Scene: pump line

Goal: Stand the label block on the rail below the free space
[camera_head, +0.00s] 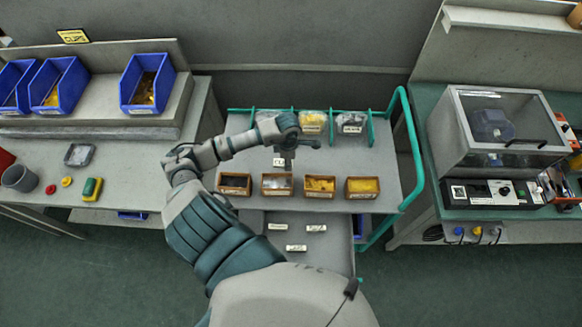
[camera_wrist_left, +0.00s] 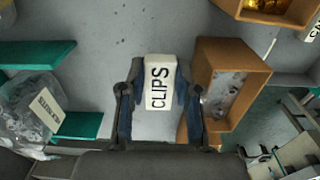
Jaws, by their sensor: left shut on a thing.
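In the head view the label block (camera_head: 279,162) shows as a small white patch under my left gripper (camera_head: 284,152), over the cart top between the back bays and the front boxes. Teal dividers (camera_head: 331,126) split the back of the cart top into bays. Bagged parts (camera_head: 313,121) with white labels stand in some bays. My forearm hides part of the left bays, and I cannot make out the rail clearly.
A row of small open boxes, among them a grey-filled box (camera_head: 277,185), stands along the cart's front. Several white labels (camera_head: 296,248) lie on a lower grey surface. Blue bins (camera_head: 147,83) stand at left, and a clear-lidded machine (camera_head: 494,130) at right.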

